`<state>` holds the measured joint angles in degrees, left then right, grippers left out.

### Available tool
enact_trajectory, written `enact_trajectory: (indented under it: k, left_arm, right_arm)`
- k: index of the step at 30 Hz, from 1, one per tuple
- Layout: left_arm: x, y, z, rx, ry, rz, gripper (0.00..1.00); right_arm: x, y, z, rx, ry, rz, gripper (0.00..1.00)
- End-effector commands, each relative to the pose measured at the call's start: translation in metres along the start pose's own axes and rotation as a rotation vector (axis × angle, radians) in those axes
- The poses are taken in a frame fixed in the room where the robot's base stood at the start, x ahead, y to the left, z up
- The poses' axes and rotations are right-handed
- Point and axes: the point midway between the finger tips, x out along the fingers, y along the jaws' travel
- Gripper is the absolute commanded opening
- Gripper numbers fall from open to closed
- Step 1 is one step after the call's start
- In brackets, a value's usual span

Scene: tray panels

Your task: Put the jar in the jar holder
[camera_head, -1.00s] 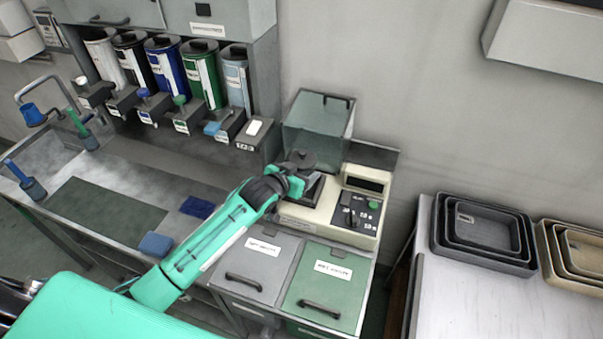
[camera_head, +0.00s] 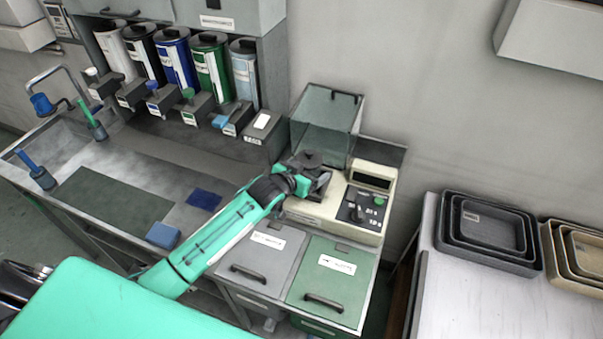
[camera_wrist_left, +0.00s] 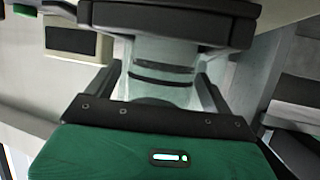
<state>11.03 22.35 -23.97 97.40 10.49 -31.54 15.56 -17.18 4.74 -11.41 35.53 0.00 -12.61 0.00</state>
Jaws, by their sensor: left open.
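My left gripper (camera_head: 314,180) is at the cream machine (camera_head: 312,212), in front of its clear hood (camera_head: 328,122). In the left wrist view, a clear jar (camera_wrist_left: 165,58) with dark bands stands between the dark fingers of my open left gripper (camera_wrist_left: 160,88). The fingers lie on either side of the jar; I cannot tell whether they touch it. A dark piece (camera_wrist_left: 170,18) is at the jar's far end in that view; I cannot tell whether it is the jar holder. In the head view my gripper hides most of the jar. My right gripper is not in view.
The machine has a display and a green button at its right. A grey bin lid (camera_head: 262,255) and a green bin lid (camera_head: 332,272) lie in front. Several coloured dispensers stand back left. Stacked dark trays (camera_head: 487,236) sit on the right table (camera_head: 470,300).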

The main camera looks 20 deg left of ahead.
Motion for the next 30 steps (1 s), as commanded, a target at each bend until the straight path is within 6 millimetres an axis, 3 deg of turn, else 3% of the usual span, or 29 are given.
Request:
enact_trajectory:
  k: [5,21,30]
  left_arm:
    - [-0.017,0.000,0.002,0.001,0.000,0.000,0.85]
    - [-0.105,0.000,0.002,0.000,0.000,0.000,0.85]
    - [-0.120,0.000,0.000,-0.001,0.000,0.000,0.85]
  right_arm:
    - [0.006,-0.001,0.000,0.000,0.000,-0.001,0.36]
    - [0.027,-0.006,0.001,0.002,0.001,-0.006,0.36]
    - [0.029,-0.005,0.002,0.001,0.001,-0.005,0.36]
